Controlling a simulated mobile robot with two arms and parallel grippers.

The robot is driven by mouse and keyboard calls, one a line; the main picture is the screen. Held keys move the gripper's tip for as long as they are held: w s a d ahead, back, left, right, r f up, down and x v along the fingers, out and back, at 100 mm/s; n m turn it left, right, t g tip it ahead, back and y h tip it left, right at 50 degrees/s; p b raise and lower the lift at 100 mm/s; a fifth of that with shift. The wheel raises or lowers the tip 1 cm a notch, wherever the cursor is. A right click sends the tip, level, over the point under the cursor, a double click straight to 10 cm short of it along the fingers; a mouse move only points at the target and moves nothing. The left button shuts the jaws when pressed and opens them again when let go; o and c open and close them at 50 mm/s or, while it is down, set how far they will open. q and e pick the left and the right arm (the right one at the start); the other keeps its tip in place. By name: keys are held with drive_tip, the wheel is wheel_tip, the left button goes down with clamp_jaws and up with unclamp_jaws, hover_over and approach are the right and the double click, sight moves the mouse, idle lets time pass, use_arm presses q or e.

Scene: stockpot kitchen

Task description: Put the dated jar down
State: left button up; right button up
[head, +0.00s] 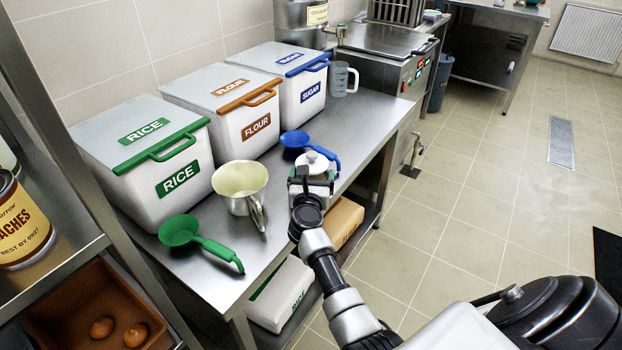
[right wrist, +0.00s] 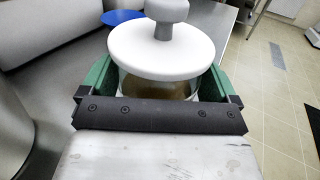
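The jar (head: 314,164) has a white lid with a round knob and a clear body. In the head view it is upright near the worktop's front edge, partly behind my right gripper (head: 311,188). In the right wrist view the jar's lid (right wrist: 162,48) fills the space between the green fingers (right wrist: 161,88), which close on its sides. Brownish contents show below the lid. I cannot tell whether its base touches the worktop, and no date label is readable. My left gripper is not in view.
The steel worktop (head: 372,108) holds rice (head: 150,160), flour (head: 232,98) and sugar (head: 290,75) bins behind the jar. A blue scoop (head: 296,139) lies close behind it. A cream jug (head: 240,187) and green scoop (head: 180,230) are to the left. Worktop right of the jar is clear.

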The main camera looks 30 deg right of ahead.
drive_tip(key=shift+f, duration=0.1)
drive_tip(key=c, duration=1.2)
drive_tip(key=shift+w, duration=0.1)
drive_tip(key=c, duration=0.4)
